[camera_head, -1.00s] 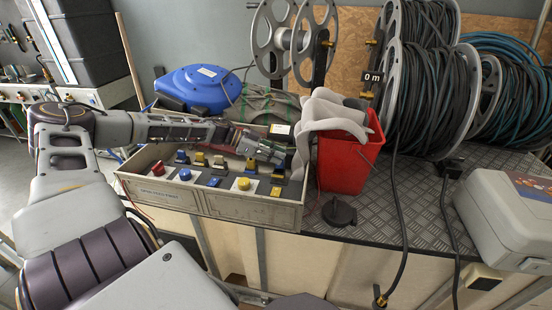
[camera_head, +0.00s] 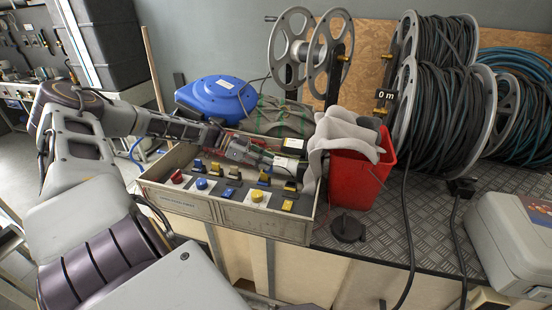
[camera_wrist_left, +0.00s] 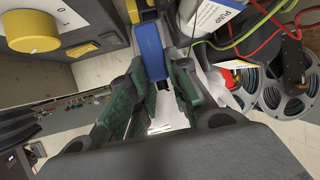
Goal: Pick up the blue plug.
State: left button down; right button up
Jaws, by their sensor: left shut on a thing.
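My left gripper (camera_head: 262,158) reaches over the far side of the grey control box (camera_head: 195,206). In the left wrist view, the green-padded fingers of the left gripper (camera_wrist_left: 162,78) are shut on the blue plug (camera_wrist_left: 150,48), a plain blue block between the fingertips. In the head view, the fingers and the box contents make the held plug hard to pick out. I cannot tell whether it is clear of the box. My right gripper is in neither view.
The box carries a red button (camera_head: 176,177), a blue button (camera_head: 202,184), a yellow button (camera_head: 257,196) and several blue and yellow plugs. A red bucket (camera_head: 360,178) with grey gloves (camera_head: 345,135) stands right of it. Hose reels stand behind; a black disc (camera_head: 347,229) lies in front.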

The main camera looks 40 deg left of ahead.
pick_arm(q)
jog(key=s+a+p, duration=0.1)
jog(key=s+a, duration=0.5)
jog(key=a, duration=0.1)
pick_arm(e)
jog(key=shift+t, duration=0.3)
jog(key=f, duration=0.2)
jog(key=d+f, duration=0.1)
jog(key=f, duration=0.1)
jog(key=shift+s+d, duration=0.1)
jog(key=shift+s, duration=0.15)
